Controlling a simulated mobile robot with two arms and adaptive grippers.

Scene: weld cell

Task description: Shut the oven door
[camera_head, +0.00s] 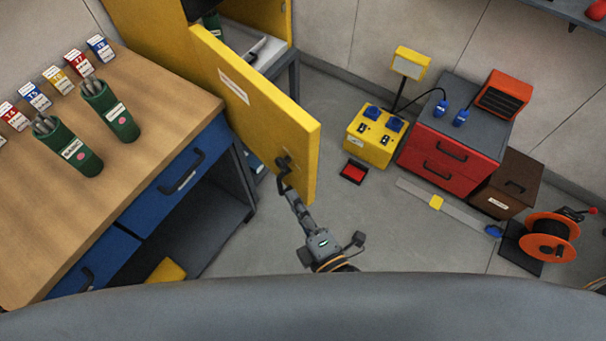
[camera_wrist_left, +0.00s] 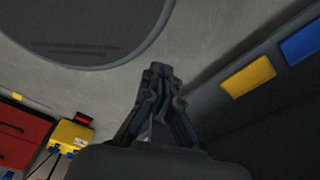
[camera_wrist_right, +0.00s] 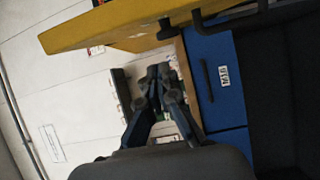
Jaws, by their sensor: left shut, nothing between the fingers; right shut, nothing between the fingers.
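The yellow oven door (camera_head: 255,108) stands open in the head view, its free edge reaching out toward me past the blue-drawer bench. Its dark handle (camera_head: 284,170) is near the lower free end. My right gripper (camera_head: 292,192) is shut and empty, with its tips close by the handle; whether they touch it is unclear. In the right wrist view the door (camera_wrist_right: 115,27) crosses the top, above the shut fingers (camera_wrist_right: 158,72). My left gripper (camera_wrist_left: 158,70) shows only in the left wrist view, shut and empty over the floor.
A wooden bench (camera_head: 150,130) with green rod holders (camera_head: 110,112) stands left of the door. A yellow power box (camera_head: 374,137), a red drawer cabinet (camera_head: 446,150) and an orange cable reel (camera_head: 550,240) are at the right. Grey floor between is mostly clear.

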